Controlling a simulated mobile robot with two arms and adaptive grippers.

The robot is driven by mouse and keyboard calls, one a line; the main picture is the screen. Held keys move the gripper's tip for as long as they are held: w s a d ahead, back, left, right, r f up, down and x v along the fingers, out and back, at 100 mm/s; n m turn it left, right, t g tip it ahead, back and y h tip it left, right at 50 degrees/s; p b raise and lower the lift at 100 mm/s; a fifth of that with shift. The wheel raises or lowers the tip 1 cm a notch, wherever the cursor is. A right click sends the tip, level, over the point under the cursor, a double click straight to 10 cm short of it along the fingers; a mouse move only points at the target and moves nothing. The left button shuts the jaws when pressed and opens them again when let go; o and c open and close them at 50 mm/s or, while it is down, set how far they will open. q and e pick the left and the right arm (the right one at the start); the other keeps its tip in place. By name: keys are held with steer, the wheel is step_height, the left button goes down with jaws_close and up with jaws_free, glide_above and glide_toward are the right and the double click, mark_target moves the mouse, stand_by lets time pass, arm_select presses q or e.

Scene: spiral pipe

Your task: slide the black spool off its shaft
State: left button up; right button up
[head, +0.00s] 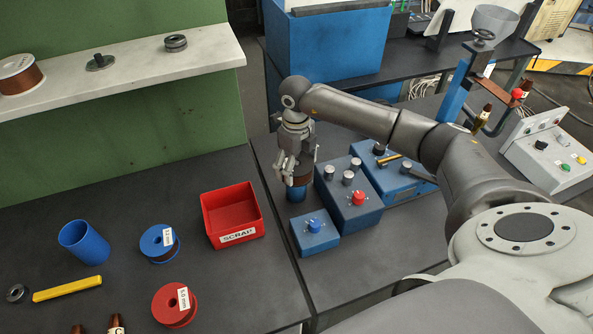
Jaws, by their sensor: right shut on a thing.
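My right gripper (297,168) points down at the left edge of the right-hand bench and is shut on a dark, brownish-black spool (299,181). The fingers cover much of the spool, so its flanges and the shaft cannot be made out. A small blue part (297,193) shows directly below the spool; I cannot tell whether they touch. My left gripper is not in view.
Blue control boxes (349,206) stand just right of the gripper. A red scrap bin (228,238), a blue spool (159,243), a red spool (174,305) and a blue cup (83,243) are on the left bench. A white shelf (130,72) is above.

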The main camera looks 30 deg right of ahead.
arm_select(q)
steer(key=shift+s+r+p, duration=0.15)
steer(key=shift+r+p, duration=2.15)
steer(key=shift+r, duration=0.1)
arm_select(e)
steer(key=shift+r, duration=3.95)
